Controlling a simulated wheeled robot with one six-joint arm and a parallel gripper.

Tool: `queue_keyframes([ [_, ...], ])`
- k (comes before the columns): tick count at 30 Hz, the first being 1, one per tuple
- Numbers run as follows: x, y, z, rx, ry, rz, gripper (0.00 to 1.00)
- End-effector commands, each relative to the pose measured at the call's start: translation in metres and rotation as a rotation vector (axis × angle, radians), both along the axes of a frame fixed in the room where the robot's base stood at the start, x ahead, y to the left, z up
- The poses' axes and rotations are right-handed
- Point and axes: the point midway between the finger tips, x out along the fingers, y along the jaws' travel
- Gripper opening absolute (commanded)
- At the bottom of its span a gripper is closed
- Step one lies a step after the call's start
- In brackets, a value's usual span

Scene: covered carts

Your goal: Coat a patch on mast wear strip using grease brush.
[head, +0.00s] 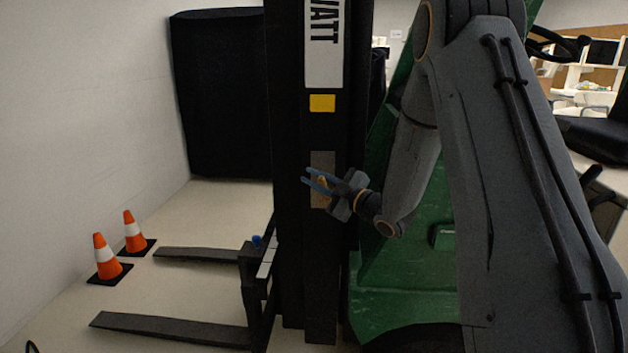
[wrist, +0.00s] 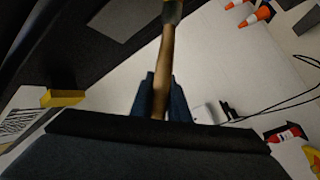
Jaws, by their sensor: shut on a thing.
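My gripper (head: 310,178) is at the front of the black forklift mast (head: 288,230), its blue fingers shut on the brush's wooden handle. The grease brush (wrist: 165,65) points away from the fingers in the wrist view, and its head is cut off at the top edge. In the head view only a small tan bit of the brush (head: 323,184) shows between the fingers. The grey wear strip (head: 322,158) is on the mast behind the gripper, which partly covers it. A grey panel (wrist: 120,18), likely the strip, lies left of the brush head in the wrist view. I cannot tell whether they touch.
A yellow label (head: 322,103) and a white lettered plate (head: 323,45) sit above the strip. Forks (head: 170,328) reach left at floor level. Two orange cones (head: 105,257) stand by the wall. The green truck body (head: 400,280) is right of the mast. A red extinguisher (wrist: 282,133) shows in the wrist view.

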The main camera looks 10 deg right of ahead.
Motion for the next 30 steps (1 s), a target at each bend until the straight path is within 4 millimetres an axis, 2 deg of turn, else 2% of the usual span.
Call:
queue_keyframes([
  [8, 0.0, 0.0, 0.002, 0.0, 0.0, 0.0, 0.0],
  [30, 0.001, -0.001, 0.033, 0.0, -0.002, -0.001, 0.0],
])
